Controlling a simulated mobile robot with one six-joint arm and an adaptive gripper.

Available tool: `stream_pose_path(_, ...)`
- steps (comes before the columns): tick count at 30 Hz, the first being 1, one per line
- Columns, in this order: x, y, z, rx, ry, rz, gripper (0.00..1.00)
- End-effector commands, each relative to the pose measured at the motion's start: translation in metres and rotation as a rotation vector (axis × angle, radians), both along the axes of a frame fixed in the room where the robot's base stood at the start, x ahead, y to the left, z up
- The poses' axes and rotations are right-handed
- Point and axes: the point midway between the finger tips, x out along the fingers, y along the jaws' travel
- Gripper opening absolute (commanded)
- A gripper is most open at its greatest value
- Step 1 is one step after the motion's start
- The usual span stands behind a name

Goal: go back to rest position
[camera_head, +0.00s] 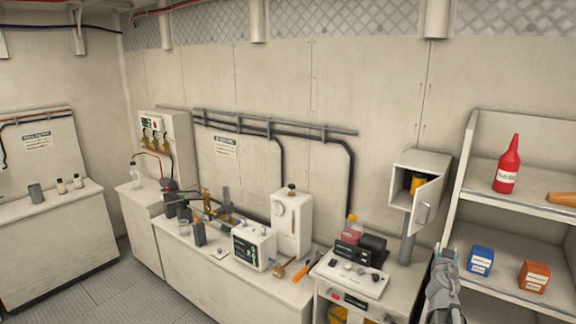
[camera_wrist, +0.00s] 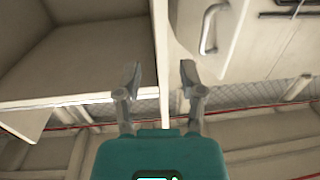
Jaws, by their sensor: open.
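In the wrist view my gripper (camera_wrist: 160,82) is open, with its two grey fingers apart and nothing between them. Beyond the fingers are a pale open compartment on the left and a panel with a metal handle (camera_wrist: 211,28) on the right. In the head view a grey part of my arm (camera_head: 443,287) shows at the lower right, in front of the shelf unit's left side. The gripper's fingers cannot be made out clearly there.
A small wall cabinet (camera_head: 407,162) hangs with its door (camera_head: 425,204) open. The shelf unit (camera_head: 525,207) holds a red bottle (camera_head: 508,166), a blue box (camera_head: 480,260) and an orange box (camera_head: 534,276). The long bench (camera_head: 200,270) is crowded with instruments. Floor (camera_head: 95,275) is clear at left.

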Motion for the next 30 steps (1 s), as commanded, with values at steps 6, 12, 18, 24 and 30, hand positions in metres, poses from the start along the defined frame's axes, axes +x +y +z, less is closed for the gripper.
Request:
stream_pose_path(6,-0.009,0.011,-0.037,0.03,0.066,-0.096,0.51)
stream_pose_path(12,-0.027,0.036,-0.099,0.101,0.238,-0.201,0.51)
stream_pose_path(18,-0.051,0.079,-0.172,0.193,0.504,-0.23,0.51)
stream_pose_path(24,-0.083,0.142,-0.244,0.284,0.824,-0.147,0.51)
stream_pose_path(30,-0.124,0.217,-0.304,0.36,1.157,0.054,0.51)
